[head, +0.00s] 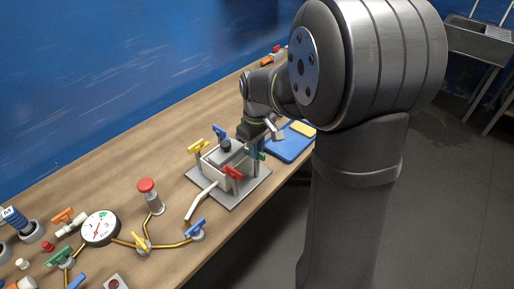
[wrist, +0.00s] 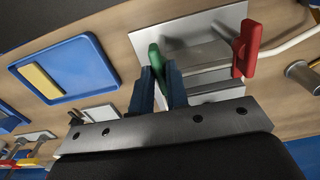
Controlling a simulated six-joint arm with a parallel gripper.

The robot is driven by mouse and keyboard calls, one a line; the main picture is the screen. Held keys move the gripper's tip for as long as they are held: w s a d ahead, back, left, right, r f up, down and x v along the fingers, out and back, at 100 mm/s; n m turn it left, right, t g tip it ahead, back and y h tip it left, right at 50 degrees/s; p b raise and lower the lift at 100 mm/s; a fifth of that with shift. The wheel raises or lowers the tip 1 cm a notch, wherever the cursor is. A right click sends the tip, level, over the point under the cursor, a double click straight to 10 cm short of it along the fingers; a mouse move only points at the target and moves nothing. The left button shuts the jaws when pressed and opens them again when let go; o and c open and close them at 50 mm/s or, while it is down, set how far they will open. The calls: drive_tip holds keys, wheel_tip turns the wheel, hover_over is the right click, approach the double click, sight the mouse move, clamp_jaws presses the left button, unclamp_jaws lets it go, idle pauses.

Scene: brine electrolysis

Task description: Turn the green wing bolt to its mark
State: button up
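The green wing bolt (wrist: 155,58) stands at a corner of the grey clamped cell block (head: 222,165). In the wrist view its wing lies between the two blue fingers of my gripper (wrist: 160,72). The fingers are close together with the wing filling the gap at their tips, so my gripper looks shut on it. In the head view my gripper (head: 255,153) is low at the block's right side and mostly hides the green bolt. I see no clear mark for the green bolt.
A red wing bolt (wrist: 247,47) stands close beside my gripper; yellow (head: 198,146) and blue (head: 219,131) ones stand on the block's far side. A blue tray (head: 288,149) with a yellow piece lies to the right. A white hose (head: 198,204), gauge (head: 100,228) and valves fill the left.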

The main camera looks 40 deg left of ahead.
drive_tip(key=shift+o, duration=1.3)
wheel_tip(320, 180, up, 17)
drive_tip(key=shift+r, duration=0.2)
wheel_tip(320, 180, down, 18)
drive_tip(key=shift+r, duration=0.25)
idle(0.3)
